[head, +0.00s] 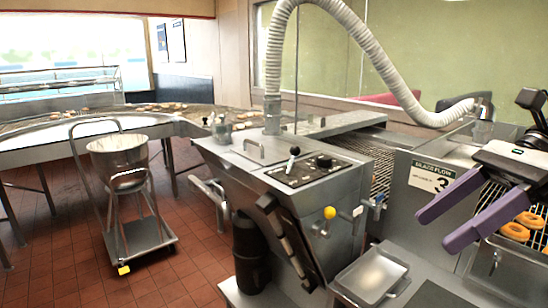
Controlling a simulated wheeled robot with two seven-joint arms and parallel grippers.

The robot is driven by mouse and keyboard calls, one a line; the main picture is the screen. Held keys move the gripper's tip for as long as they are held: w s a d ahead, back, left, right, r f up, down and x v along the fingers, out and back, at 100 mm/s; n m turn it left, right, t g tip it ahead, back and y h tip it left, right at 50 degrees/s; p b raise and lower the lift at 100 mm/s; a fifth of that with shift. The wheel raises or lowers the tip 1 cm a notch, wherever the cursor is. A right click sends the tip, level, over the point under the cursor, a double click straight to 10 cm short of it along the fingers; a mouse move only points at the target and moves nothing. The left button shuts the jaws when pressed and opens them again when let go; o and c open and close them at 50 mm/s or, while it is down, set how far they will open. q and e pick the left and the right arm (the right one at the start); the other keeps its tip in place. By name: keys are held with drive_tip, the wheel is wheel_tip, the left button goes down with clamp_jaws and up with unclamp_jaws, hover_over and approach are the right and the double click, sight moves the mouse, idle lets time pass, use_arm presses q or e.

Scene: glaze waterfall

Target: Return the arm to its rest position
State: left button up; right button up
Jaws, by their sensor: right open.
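My right gripper (470,214) comes in at the right edge of the head view. Its two purple fingers are spread apart with nothing between them. I see no contact with the machine or the donuts, though the exact height is hard to tell. My left gripper is not in the view.
A metal tray (372,277) sits low in front. The machine carries a control panel with a black lever (293,158) and a yellow knob (329,212). A wheeled cart with a steel bowl (118,158) stands on the tiled floor at left. A white hose (350,30) arches overhead.

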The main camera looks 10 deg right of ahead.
drive_tip(key=w+d+f+m+t+h, duration=0.1)
drive_tip(key=w+f+m+t, duration=0.2)
drive_tip(key=f+m+t, duration=0.75)
drive_tip(key=w+d+f+m+t+h, duration=0.1)
drive_tip(key=w+f+m+t, duration=0.2)
drive_tip(key=f+m, duration=1.4)
drive_tip(key=s+a+f+m+h, duration=0.3)
drive_tip(key=s+f+m+h, duration=0.15)
drive_tip(key=f+m, duration=0.6)
drive_tip(key=s+a+f+m+g, duration=0.6)
drive_tip(key=s+a+f+m, duration=0.4)
drive_tip(key=s+a+f, duration=0.3)
drive_tip(key=shift+a+f+g+h, duration=0.35)
drive_tip(key=shift+a+h, duration=0.1)
drive_tip(key=shift+a, duration=0.55)
drive_tip(key=shift+c, duration=0.2)
